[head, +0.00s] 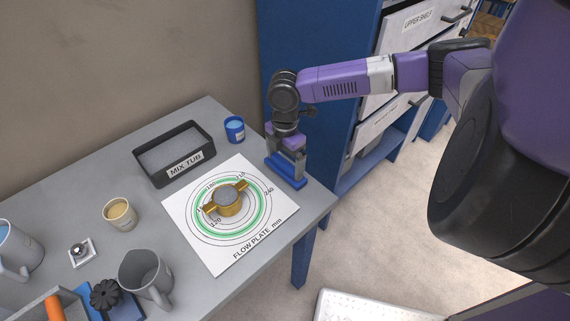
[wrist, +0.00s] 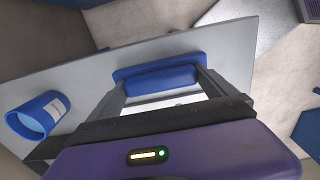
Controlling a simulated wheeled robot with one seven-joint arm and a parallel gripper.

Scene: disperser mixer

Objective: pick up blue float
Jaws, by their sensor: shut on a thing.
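The blue float (head: 288,172) is at the right end of the grey table, below my gripper (head: 288,146) in the head view. My gripper is closed on it from above. In the wrist view the float (wrist: 158,60) shows as blue bars between and beyond the two fingers of my gripper (wrist: 162,82). The fingers hide part of it. I cannot tell whether its underside touches the table.
A blue cup (head: 235,129) stands left of the float, near the black mix tub (head: 136,157). The white flow plate sheet (head: 224,258) bears a brass ring piece (head: 228,200). A grey jug (head: 145,275) and a beige cup (head: 119,213) stand farther left. A drawer cabinet (head: 310,40) is behind.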

